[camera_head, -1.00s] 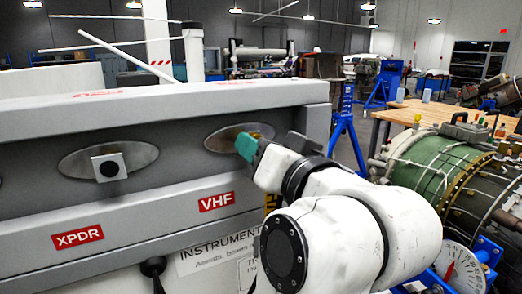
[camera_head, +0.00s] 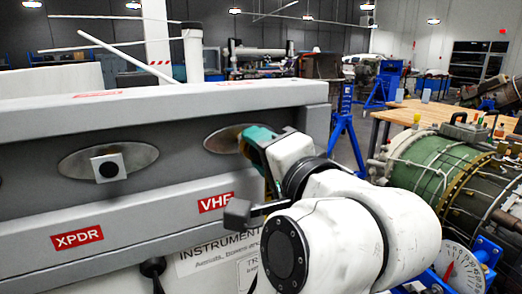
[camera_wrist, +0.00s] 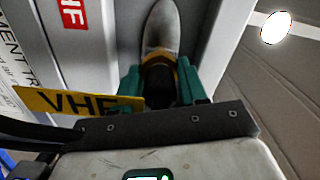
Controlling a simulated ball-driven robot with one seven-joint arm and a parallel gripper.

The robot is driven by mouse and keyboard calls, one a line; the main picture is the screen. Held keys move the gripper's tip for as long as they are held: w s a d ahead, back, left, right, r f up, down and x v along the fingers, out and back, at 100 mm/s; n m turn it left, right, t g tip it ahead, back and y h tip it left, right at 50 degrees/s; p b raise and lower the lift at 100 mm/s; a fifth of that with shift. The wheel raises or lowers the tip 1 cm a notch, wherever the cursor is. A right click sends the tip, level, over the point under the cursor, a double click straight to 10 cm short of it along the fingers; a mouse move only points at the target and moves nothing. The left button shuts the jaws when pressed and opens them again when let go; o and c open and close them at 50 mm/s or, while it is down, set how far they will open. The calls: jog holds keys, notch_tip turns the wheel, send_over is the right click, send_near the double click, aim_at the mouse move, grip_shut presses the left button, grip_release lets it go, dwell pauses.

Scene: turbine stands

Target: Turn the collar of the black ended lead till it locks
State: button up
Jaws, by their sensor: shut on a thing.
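My gripper (camera_head: 257,143) is at the oval metal plate (camera_head: 222,140) above the red VHF label. In the wrist view its two teal fingers (camera_wrist: 164,86) are shut on the black lead end (camera_wrist: 160,82), one on each side. A yellow-gold ring (camera_wrist: 182,68) shows around the lead end, close to the oval plate (camera_wrist: 160,28). A yellow tag (camera_wrist: 75,102) reading VHF lies beside the left finger. The contact between lead end and socket is too dark to tell how far it is seated.
A second oval plate (camera_head: 75,162) holds a square socket (camera_head: 109,168) above the XPDR label (camera_head: 77,239). The grey panel's top ledge (camera_head: 150,105) runs above both. A green turbine (camera_head: 435,168) and a wooden bench (camera_head: 440,115) stand at the right.

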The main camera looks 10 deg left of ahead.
jog(key=shift+f+m, duration=0.1)
jog(key=shift+m, duration=0.3)
jog(key=o, duration=1.1)
jog(key=shift+d, duration=0.1)
jog(key=b+v, duration=0.3)
jog(key=v, duration=0.7)
jog(key=shift+s+d, duration=0.2)
jog(key=shift+s, duration=0.1)
